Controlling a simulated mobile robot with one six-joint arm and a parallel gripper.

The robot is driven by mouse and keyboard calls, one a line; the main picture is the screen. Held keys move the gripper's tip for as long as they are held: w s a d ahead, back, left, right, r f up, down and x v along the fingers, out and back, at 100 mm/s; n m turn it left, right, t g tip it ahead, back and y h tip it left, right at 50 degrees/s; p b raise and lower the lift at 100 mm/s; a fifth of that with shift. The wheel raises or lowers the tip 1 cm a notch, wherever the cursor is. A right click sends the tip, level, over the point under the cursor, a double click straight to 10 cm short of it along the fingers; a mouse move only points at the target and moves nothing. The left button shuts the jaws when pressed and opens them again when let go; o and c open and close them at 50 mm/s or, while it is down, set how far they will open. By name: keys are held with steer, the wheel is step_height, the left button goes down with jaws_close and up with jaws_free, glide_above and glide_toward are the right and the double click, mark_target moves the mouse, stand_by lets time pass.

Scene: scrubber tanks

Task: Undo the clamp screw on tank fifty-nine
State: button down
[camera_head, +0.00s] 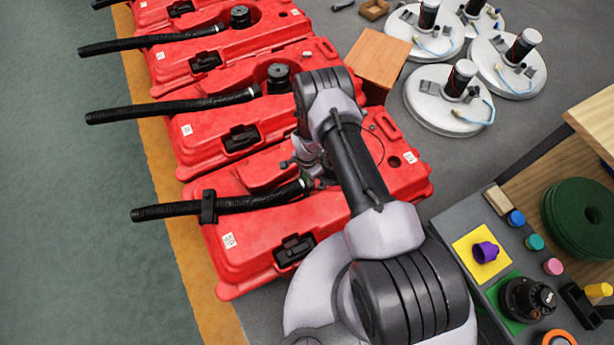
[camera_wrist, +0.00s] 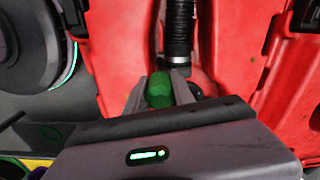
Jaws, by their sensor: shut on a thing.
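The nearest red tank (camera_head: 270,240) bears a white label (camera_head: 229,240), too small to read surely. A black ribbed hose (camera_head: 245,203) runs across it, also seen in the wrist view (camera_wrist: 180,30). My gripper (camera_wrist: 160,95) has its two grey fingers closed on a green screw head (camera_wrist: 159,91), which stands beside the hose end on the red tank (camera_wrist: 235,40). In the head view my arm hides most of the gripper and the screw.
Several more red tanks with hoses and dark caps (camera_head: 278,78) stand in a row behind. White round discs (camera_head: 449,108) lie at the back right. Green floor (camera_head: 80,220) at the left is clear.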

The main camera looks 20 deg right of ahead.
steer(key=m, duration=0.4)
steer(key=shift+m, duration=0.3)
steer(key=m, duration=0.6)
steer(key=shift+s, duration=0.1)
steer(key=m, duration=0.4)
steer(key=shift+m, duration=0.3)
steer(key=m, duration=0.4)
steer(key=shift+a+m, duration=0.1)
steer(key=shift+m, duration=0.2)
steer(key=c, duration=1.6)
jaws_free()
jaws_close()
